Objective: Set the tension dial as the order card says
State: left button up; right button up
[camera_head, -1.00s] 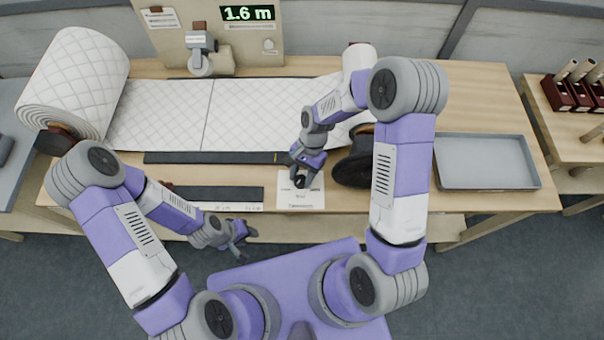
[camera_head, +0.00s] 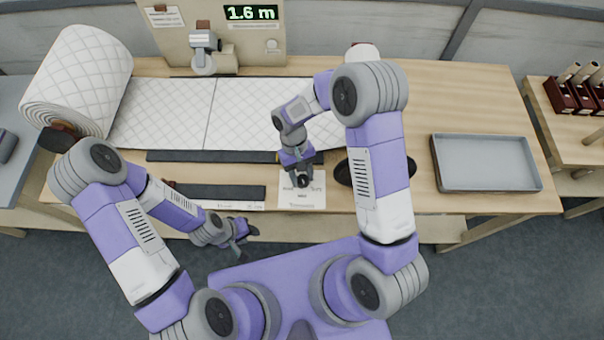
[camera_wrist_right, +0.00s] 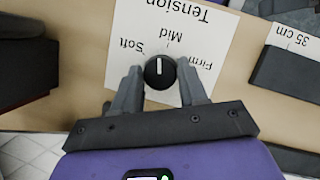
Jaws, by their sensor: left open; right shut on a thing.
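The tension dial is a round black knob (camera_wrist_right: 159,72) with a white pointer line, on a white plate (camera_wrist_right: 212,28) marked Soft, Mid and Firm. The plate also shows in the head view (camera_head: 302,202). In the right wrist view the pointer points up the picture, between the Soft and Mid marks. My right gripper (camera_head: 303,179) is shut on the knob, one finger on each side. My left gripper (camera_head: 240,234) is open and empty, in front of the table edge. A paper card (camera_head: 163,15) hangs on the back board; its text is too small to read.
A quilted wadding roll (camera_head: 78,80) lies at the left, its sheet (camera_head: 165,112) spread along the table. Dark bars (camera_head: 215,156) lie in front of it. A display (camera_head: 251,13) reads 1.6 m. An empty grey tray (camera_head: 486,163) is at the right.

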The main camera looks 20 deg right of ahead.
jog(key=n, duration=0.2)
jog(key=n+h, duration=0.1)
jog(key=n, duration=0.1)
jog(key=shift+a+n+t+h, duration=0.1)
jog(key=shift+n+t+h, duration=0.2)
jog(key=shift+t, duration=0.1)
jog(key=shift+a+n+t+h+b, duration=0.1)
jog(key=shift+n+t+h+b, duration=0.45)
jog(key=shift+n, duration=1.45)
jog(key=o, duration=1)
jog(key=shift+s, duration=0.1)
jog(key=p+v, duration=0.1)
jog(key=v, duration=0.6)
jog(key=shift+a+r, duration=0.15)
jog(key=shift+r, duration=0.1)
